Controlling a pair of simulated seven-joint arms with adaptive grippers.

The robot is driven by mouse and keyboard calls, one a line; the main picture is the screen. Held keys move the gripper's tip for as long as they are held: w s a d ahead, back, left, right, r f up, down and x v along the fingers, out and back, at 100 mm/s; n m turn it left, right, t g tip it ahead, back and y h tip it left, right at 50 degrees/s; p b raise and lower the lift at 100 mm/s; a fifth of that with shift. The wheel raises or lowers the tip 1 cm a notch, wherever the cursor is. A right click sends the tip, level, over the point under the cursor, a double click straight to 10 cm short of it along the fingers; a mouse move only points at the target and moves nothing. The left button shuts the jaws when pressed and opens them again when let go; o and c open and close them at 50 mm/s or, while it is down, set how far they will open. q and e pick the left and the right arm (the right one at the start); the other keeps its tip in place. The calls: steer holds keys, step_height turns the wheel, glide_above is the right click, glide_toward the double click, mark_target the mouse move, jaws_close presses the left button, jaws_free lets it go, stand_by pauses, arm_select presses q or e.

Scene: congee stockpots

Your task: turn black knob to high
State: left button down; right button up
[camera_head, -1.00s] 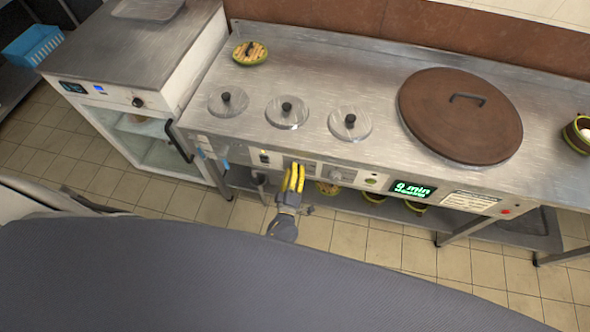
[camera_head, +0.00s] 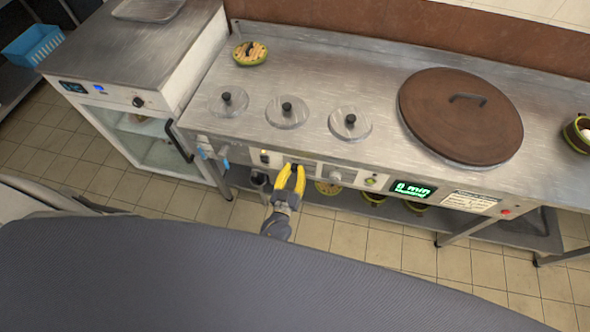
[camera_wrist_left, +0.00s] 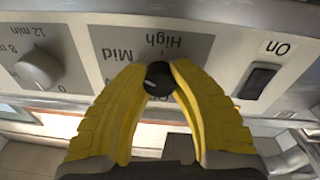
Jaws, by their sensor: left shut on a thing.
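The black knob (camera_wrist_left: 160,78) sits on the stove's front control panel, beside the printed words High and Mid, which appear upside down in the left wrist view. A third label is partly hidden behind a finger. My left gripper (camera_wrist_left: 160,82) has its two yellow fingertips closed on the knob's sides. In the head view the left gripper (camera_head: 293,169) reaches the panel's front, and its fingers mostly hide the knob. A small light mark shows on the knob, but I cannot tell surely which label it points to. My right gripper is not in view.
A grey knob (camera_wrist_left: 38,70) with minute labels and a black switch (camera_wrist_left: 262,80) marked On flank the black knob. A green display (camera_head: 412,190) is on the panel. Glass lids (camera_head: 287,113) and a large brown lid (camera_head: 460,115) lie on the stove top.

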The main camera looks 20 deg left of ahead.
arm_select(q)
steer(key=m, duration=0.6)
steer(key=shift+a+r+h, duration=0.1)
steer(key=shift+a+h, duration=0.05)
steer(key=shift+h, duration=0.25)
steer(key=m, duration=0.6)
steer(key=shift+r+g, duration=0.1)
steer(key=shift+g, duration=0.3)
steer(key=shift+w+m+h, duration=0.1)
steer(key=shift+m+h, duration=0.2)
steer(key=c, duration=1.3)
jaws_free()
steer(key=shift+o, duration=0.2)
steer(key=shift+s, duration=0.6)
steer(key=s, duration=1.1)
